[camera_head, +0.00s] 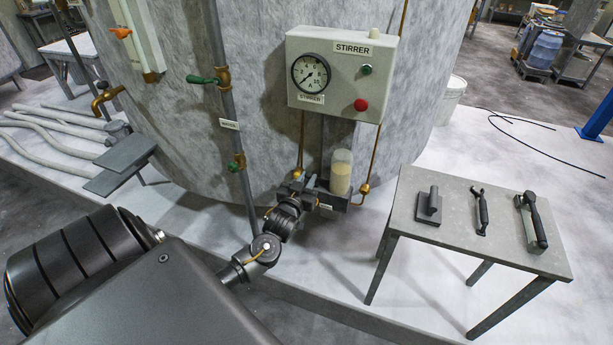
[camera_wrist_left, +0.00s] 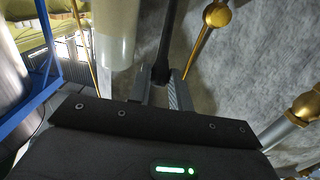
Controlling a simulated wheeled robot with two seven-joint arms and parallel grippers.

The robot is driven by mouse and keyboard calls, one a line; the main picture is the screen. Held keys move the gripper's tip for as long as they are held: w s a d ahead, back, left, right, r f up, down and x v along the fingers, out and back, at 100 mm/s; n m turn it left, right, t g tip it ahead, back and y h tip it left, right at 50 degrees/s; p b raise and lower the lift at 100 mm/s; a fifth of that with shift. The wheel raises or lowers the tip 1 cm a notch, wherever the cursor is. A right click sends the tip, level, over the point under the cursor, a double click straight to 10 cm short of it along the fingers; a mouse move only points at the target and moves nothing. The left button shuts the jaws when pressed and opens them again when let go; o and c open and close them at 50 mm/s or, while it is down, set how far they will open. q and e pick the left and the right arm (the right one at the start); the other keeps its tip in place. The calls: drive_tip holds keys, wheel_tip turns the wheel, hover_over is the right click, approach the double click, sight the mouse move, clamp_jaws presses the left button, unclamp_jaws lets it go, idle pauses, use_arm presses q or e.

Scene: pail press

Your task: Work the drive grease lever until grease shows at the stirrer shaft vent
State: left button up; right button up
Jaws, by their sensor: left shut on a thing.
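My left gripper (camera_head: 309,186) reaches in from the lower left to the small grease pump under the STIRRER box. In the left wrist view its two fingers (camera_wrist_left: 160,92) are closed around the dark rod of the grease lever (camera_wrist_left: 163,48). In the head view the gripper hides most of that lever. The pump's clear reservoir (camera_head: 341,172) stands just right of the gripper, part filled with pale grease; it also shows in the left wrist view (camera_wrist_left: 115,32). I cannot make out the stirrer shaft vent or grease at it. My right gripper is not in view.
The STIRRER box (camera_head: 342,75) has a gauge (camera_head: 311,74), a green button and a red button. Brass pipes (camera_head: 378,150) run close beside the pump. A grey table (camera_head: 460,240) with several tools stands to the right. Green-handled valves (camera_head: 205,80) sit on a pipe at left.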

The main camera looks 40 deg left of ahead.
use_arm(q)
drive_tip(key=shift+w+a+r, duration=0.15)
drive_tip(key=shift+w+r, duration=0.25)
drive_tip(key=shift+w+a+r, duration=0.2)
drive_tip(key=shift+w+r, duration=0.05)
drive_tip(key=shift+w, duration=0.35)
drive_tip(key=shift+w+a+r, duration=0.25)
drive_tip(key=shift+w, duration=0.4)
drive_tip(key=shift+w+a+r, duration=0.2)
drive_tip(key=shift+w+r, duration=0.05)
drive_tip(key=shift+w, duration=0.35)
drive_tip(key=o, duration=0.9)
drive_tip(key=shift+s+d+f, duration=0.1)
drive_tip(key=shift+s+d, duration=0.1)
drive_tip(key=shift+s, duration=0.2)
drive_tip(key=b+v, duration=0.2)
drive_tip(key=v, duration=0.8)
